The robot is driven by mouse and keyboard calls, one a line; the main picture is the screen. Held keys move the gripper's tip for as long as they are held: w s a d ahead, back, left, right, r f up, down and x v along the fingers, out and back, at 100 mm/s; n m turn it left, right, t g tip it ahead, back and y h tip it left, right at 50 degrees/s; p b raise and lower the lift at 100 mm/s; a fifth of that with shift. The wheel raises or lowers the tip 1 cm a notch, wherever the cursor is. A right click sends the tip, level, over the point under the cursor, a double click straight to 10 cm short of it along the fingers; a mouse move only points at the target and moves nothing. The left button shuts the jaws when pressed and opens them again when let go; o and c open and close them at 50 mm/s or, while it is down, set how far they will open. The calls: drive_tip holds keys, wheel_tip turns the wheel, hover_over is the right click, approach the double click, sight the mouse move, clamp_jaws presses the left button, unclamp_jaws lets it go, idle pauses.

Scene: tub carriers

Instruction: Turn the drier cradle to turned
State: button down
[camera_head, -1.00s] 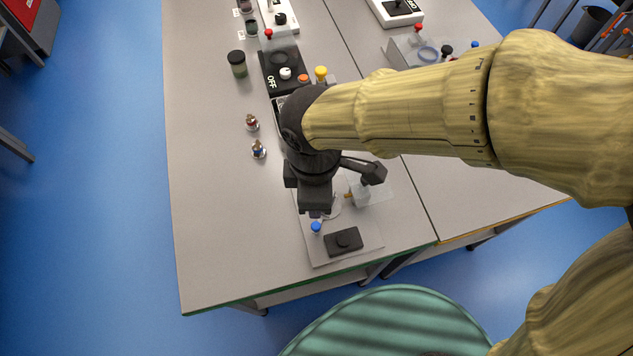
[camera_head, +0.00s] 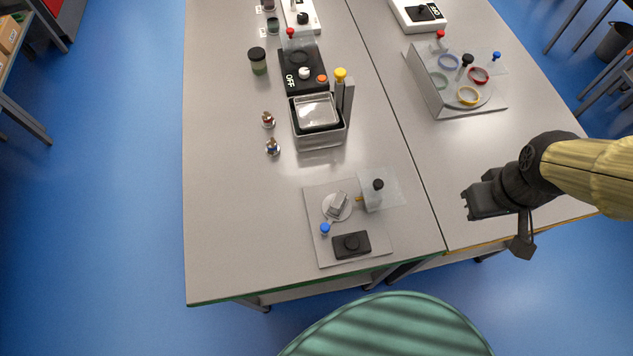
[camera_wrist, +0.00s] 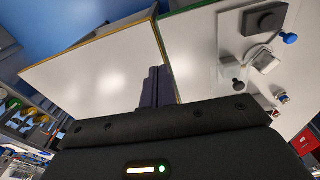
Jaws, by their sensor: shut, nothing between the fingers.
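What looks like the drier cradle is a small grey block on a round disc (camera_head: 337,206), on a light grey base plate (camera_head: 318,250) near the table's front edge. Beside it on the plate are a blue knob (camera_head: 325,229), a black box with a round button (camera_head: 351,244) and a clear panel with a black knob (camera_head: 378,185). The block also shows in the wrist view (camera_wrist: 265,62), upper right. My gripper (camera_head: 468,205) is to the right of the plate, apart from it, over the right table's front part. It is shut and empty.
A metal tub bath (camera_head: 319,138) with a yellow-knobbed post stands farther back, next to an OFF panel (camera_head: 287,72). Two small bottles and a dark jar (camera_head: 258,60) stand left. A ring stand (camera_head: 430,95) is on the right table. The table left of the plate is clear.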

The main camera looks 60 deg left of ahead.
drive_tip(key=w+d+m+t, duration=0.1)
drive_tip(key=w+d+m, duration=0.1)
drive_tip(key=d+m, duration=1)
drive_tip(key=d, duration=0.7)
drive_tip(key=shift+w+f+t+h, duration=0.2)
drive_tip(key=shift+w+t+h, duration=0.05)
drive_tip(key=shift+t+h, duration=0.05)
